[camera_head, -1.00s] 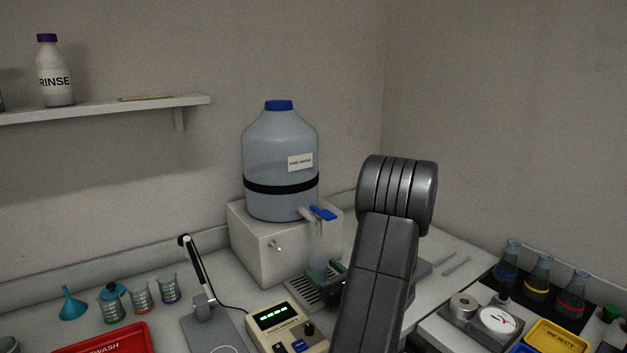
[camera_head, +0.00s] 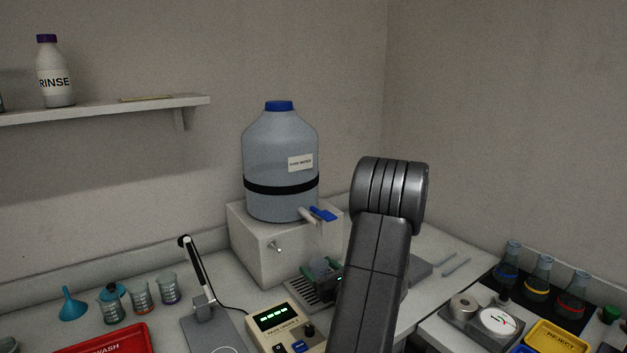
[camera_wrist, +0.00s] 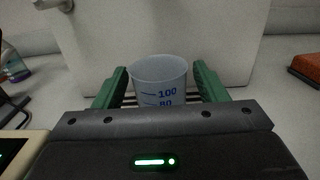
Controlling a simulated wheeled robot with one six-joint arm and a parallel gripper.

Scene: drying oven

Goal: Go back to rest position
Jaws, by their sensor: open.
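My gripper (camera_wrist: 160,85) is open, its green fingers standing on either side of a clear beaker (camera_wrist: 160,72) with blue marks reading 100 and 80. In the wrist view the beaker sits between the fingers on a slatted drip tray. In the head view my gripper (camera_head: 325,277) shows small and partly hidden behind my own arm, at the foot of the white stand (camera_head: 262,245). The beaker is hard to make out there.
A large water jug (camera_head: 280,150) with a blue-handled tap (camera_head: 322,213) stands on the white stand. A meter (camera_head: 286,328), a probe holder (camera_head: 205,305), small beakers (camera_head: 140,294) and a red tray (camera_head: 110,340) are left. Flasks (camera_head: 540,280) and a yellow tray (camera_head: 556,338) are right.

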